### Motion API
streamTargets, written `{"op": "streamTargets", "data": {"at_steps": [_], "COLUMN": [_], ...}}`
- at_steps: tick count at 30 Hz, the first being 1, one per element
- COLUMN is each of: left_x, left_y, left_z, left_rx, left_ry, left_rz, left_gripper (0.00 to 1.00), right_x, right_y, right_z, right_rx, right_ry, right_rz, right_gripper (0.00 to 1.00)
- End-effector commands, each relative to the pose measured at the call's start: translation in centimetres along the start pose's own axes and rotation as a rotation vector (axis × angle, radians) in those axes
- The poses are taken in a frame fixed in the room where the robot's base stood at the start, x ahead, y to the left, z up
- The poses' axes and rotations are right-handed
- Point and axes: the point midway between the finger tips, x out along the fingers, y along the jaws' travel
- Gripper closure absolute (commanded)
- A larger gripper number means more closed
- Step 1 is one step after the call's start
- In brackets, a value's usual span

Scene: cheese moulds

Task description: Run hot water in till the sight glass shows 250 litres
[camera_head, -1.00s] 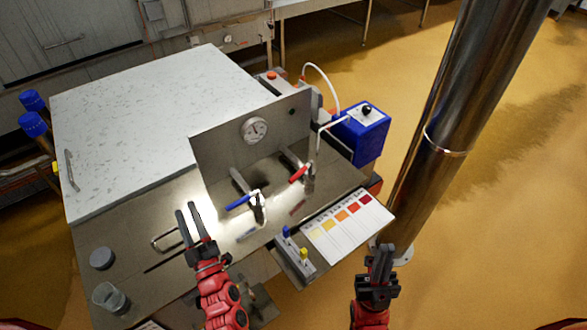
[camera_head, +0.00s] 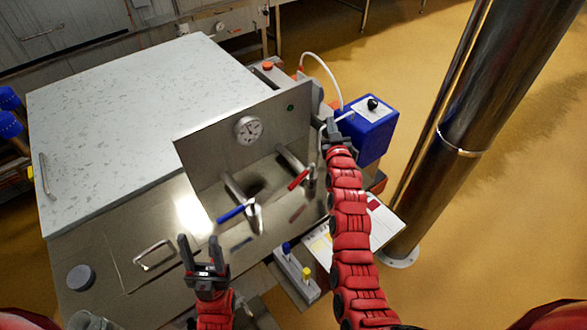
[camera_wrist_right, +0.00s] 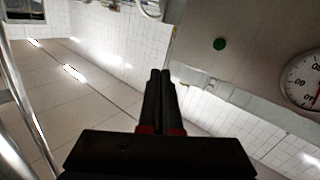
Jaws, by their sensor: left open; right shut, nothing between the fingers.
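Two spouts stand on the steel top before an upright panel (camera_head: 225,150). One has a blue lever (camera_head: 236,213), the other a red lever (camera_head: 299,180). The panel bears a round dial (camera_head: 248,130) and a green button (camera_head: 291,107); the right wrist view also shows the dial (camera_wrist_right: 303,80) and button (camera_wrist_right: 219,44). My right gripper (camera_head: 331,124) is shut and empty at the panel's right end, beyond the red lever. Its closed fingers show in the wrist view (camera_wrist_right: 160,74). My left gripper (camera_head: 200,240) is open, below the blue lever and apart from it. I cannot make out a sight glass.
A blue box (camera_head: 368,135) with a white hose stands just right of my right gripper. A colour chart (camera_head: 384,222) lies partly behind my right arm. A steel column (camera_head: 465,120) rises at right.

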Motion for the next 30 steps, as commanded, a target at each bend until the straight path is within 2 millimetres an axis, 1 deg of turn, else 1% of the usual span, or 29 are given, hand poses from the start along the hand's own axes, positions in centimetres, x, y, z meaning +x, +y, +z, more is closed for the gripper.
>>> {"op": "streamTargets", "data": {"at_steps": [1, 3, 6, 8, 9, 11, 12, 15, 18, 21, 24, 26, 30], "left_x": [0.1, 0.2, 0.2, 0.3, 0.3, 0.4, 0.4, 0.5, 0.5, 0.5, 0.6, 0.7, 1.3], "left_y": [0.0, 0.0, 0.0, 0.0, -0.1, -0.1, -0.1, -0.1, -0.1, -0.1, -0.1, -0.1, -0.1], "left_z": [0.0, 0.0, 0.0, 0.0, 0.0, 0.0, 0.0, 0.0, 0.0, 0.0, -0.1, -0.1, -0.1], "left_rx": [0.0, 0.0, 0.0, 0.0, 0.0, 0.0, 0.0, 0.0, 0.0, 0.0, 0.0, 0.0, 0.0], "left_ry": [0.0, -0.001, -0.001, -0.001, -0.002, -0.002, -0.002, -0.002, -0.002, -0.002, -0.002, -0.002, -0.002], "left_rz": [0.0, 0.0, -0.001, -0.001, -0.001, -0.001, -0.001, -0.001, -0.001, -0.001, -0.001, -0.001, -0.001], "left_gripper": [0.48, 0.48, 0.48, 0.48, 0.48, 0.48, 0.48, 0.48, 0.48, 0.48, 0.48, 0.48, 0.48], "right_x": [1.3, 2.3, 2.4, 1.7, 1.0, -0.5, -1.6, -4.6, -7.2, -8.8, -9.3, -9.3, -8.9], "right_y": [-1.1, -3.1, -5.9, -7.5, -8.6, -9.8, -10.3, -11.4, -11.6, -11.7, -11.8, -11.9, -12.7], "right_z": [-0.4, 0.3, 0.8, 0.9, 0.7, 0.5, 0.2, -0.6, -1.2, -1.8, -1.7, -1.3, 0.6], "right_rx": [-0.011, -0.039, -0.089, -0.128, -0.158, -0.204, -0.235, -0.309, -0.366, -0.4, -0.413, -0.415, -0.413], "right_ry": [-0.075, -0.212, -0.397, -0.508, -0.575, -0.679, -0.74, -0.879, -0.981, -1.037, -1.061, -1.065, -1.069], "right_rz": [-0.045, -0.125, -0.253, -0.336, -0.392, -0.477, -0.529, -0.648, -0.731, -0.778, -0.798, -0.8, -0.8], "right_gripper": [1.0, 1.0, 1.0, 1.0, 1.0, 1.0, 1.0, 1.0, 1.0, 1.0, 1.0, 1.0, 1.0]}}
